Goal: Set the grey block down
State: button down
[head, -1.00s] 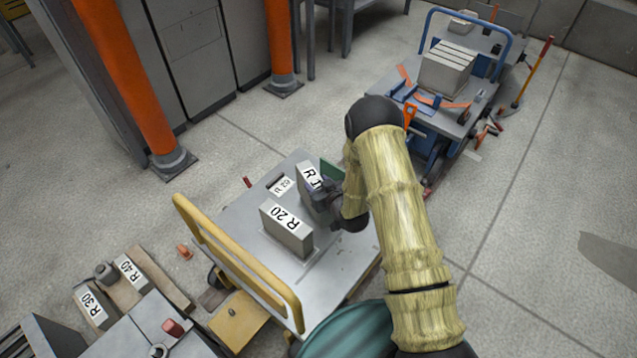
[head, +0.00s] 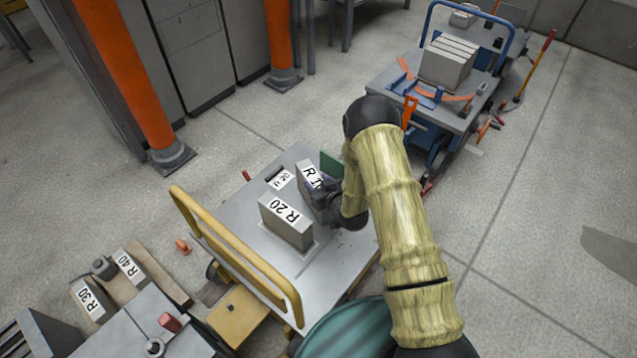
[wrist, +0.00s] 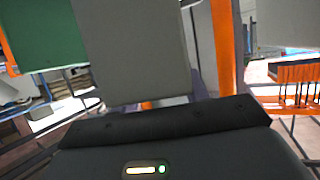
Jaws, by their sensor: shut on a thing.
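The grey block labelled "R 1…" (head: 305,179) is at my gripper (head: 325,195), over the back part of the grey cart top (head: 325,268). My gripper is shut on it. In the wrist view the grey block (wrist: 137,50) rises as a plain face above the dark gripper body (wrist: 165,125). Its underside is hidden in the head view, so I cannot tell whether it touches the cart. A second grey block labelled "R 20" (head: 287,225) stands on the cart just in front and to the left. A green piece (head: 330,165) shows behind the held block.
A flat "R 20" label (head: 281,179) lies on the cart left of the held block. The cart's yellow handle (head: 235,255) bounds its left side. Blocks R 30 (head: 90,300) and R 40 (head: 130,268) lie lower left. A loaded blue-handled trolley (head: 440,95) stands upper right.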

jog(key=shift+f+b, duration=0.3)
jog(key=shift+f, duration=0.1)
jog(key=c, duration=0.6)
grip_release()
jog(key=shift+c, duration=0.2)
jog(key=shift+s+f, duration=0.1)
jog(key=p+v, duration=0.2)
jog(key=v, duration=1.5)
jog(key=shift+p, duration=0.4)
